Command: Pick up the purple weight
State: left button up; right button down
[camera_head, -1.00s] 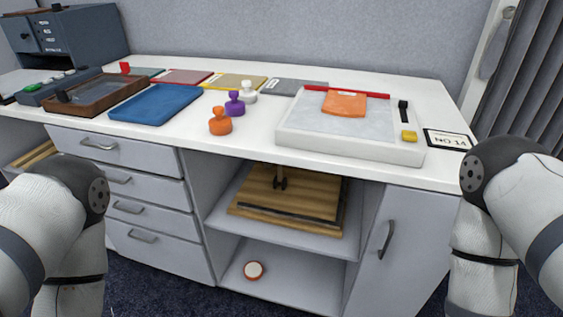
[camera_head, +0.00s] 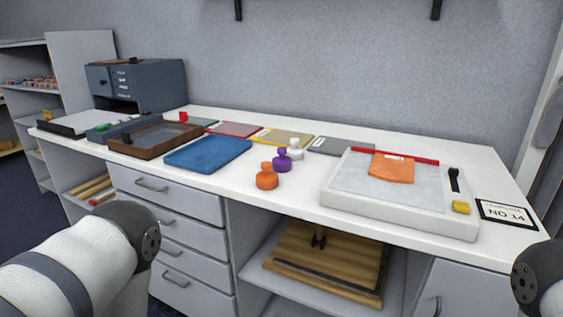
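The purple weight (camera_head: 282,162) stands upright on the white tabletop, a small knobbed piece. It is between an orange weight (camera_head: 267,178) at its front left and a white weight (camera_head: 295,150) behind it to the right. The three stand close together; I cannot tell whether they touch. Part of my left arm shows at the lower left and a bit of my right arm at the lower right edge. Neither gripper is in the picture, and no arm part is near the weights.
A blue tray (camera_head: 208,153) lies left of the weights. A white board (camera_head: 400,210) with an orange cloth (camera_head: 391,167) is to the right. Coloured flat pads lie behind. A grey drawer box (camera_head: 135,84) stands at the back left. Drawers and an open shelf are below the tabletop.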

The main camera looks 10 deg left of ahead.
aim_at(282, 163)
jog(key=i+j+z, duration=0.15)
jog(key=j, duration=0.35)
jog(key=i+j+z, duration=0.2)
jog(key=j, duration=0.35)
jog(key=j+z, duration=0.15)
jog(key=j, duration=0.35)
